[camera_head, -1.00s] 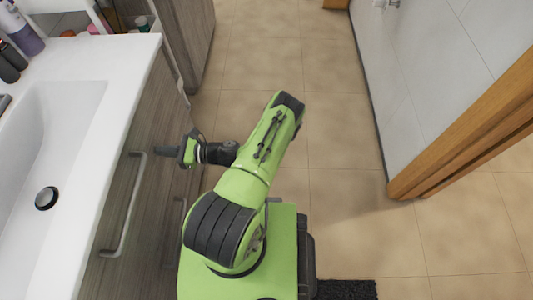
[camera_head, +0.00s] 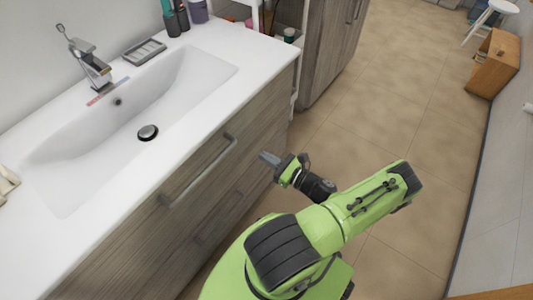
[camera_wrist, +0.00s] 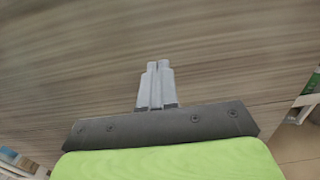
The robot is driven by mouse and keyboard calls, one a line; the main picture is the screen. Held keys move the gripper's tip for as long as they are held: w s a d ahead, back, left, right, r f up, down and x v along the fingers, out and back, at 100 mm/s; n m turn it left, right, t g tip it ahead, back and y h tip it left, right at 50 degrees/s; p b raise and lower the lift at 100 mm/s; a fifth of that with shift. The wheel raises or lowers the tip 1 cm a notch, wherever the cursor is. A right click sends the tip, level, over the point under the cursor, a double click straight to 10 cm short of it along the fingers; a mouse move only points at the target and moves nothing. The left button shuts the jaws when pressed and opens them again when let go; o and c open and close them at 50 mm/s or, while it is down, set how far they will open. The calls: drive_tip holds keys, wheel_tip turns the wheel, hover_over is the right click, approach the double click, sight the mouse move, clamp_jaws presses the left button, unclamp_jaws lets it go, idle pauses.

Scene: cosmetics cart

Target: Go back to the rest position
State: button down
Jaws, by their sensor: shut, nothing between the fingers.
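My gripper (camera_head: 268,158) is at the end of my folded green arm, in the middle of the head view. It points left toward the wooden vanity front (camera_head: 225,190), close to the drawer face below the white countertop. In the wrist view the two grey fingers (camera_wrist: 157,70) are together with nothing between them. The wood-grain front (camera_wrist: 80,60) fills most of that view behind the fingers. I cannot tell the exact gap between the fingertips and the wood.
The vanity has a white sink basin (camera_head: 165,110), a metal tap (camera_head: 88,65) and a protruding drawer handle (camera_head: 200,172). A shelf with bottles and a tall cabinet (camera_head: 330,50) stand beyond it. Tiled floor (camera_head: 400,110) is open to the right, with a wooden box (camera_head: 494,62) and white stool (camera_head: 500,8) farther off.

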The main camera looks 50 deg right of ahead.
drive_tip(key=s, duration=0.7)
drive_tip(key=shift+d+p, duration=0.3)
drive_tip(key=shift+d, duration=0.1)
drive_tip(key=w+a+r+n+g+y+p, duration=0.1)
drive_tip(key=w+a+r+n+g+p, duration=0.15)
drive_tip(key=a+r+n+g, duration=0.4)
drive_tip(key=w+a+r+n+g+y+p, duration=0.2)
drive_tip(key=w+a+r+n+g, duration=0.15)
drive_tip(key=r+n, duration=0.55)
drive_tip(key=w+a+r+n+g+y+p, duration=0.1)
drive_tip(key=w+a+r+n+g+p, duration=0.1)
drive_tip(key=w+a+r+n+g, duration=0.35)
drive_tip(key=s+a+r+n+t+h+p, duration=0.1)
drive_tip(key=s+a+r+n, duration=0.2)
drive_tip(key=r+n, duration=0.2)
drive_tip(key=s+a+r+n+t+h+p, duration=0.1)
drive_tip(key=s+a+r+n, duration=0.3)
drive_tip(key=r, duration=0.5)
drive_tip(key=s+a+r+n+t+h+p, duration=0.1)
drive_tip(key=s+a+r+n+h+p, duration=0.1)
drive_tip(key=r, duration=0.5)
drive_tip(key=s+a+n, duration=0.1)
drive_tip(key=a+n, duration=0.1)
drive_tip(key=n, duration=0.1)
drive_tip(key=shift+s+r+n, duration=0.2)
drive_tip(key=shift+r+n, duration=0.05)
drive_tip(key=shift+n, duration=0.15)
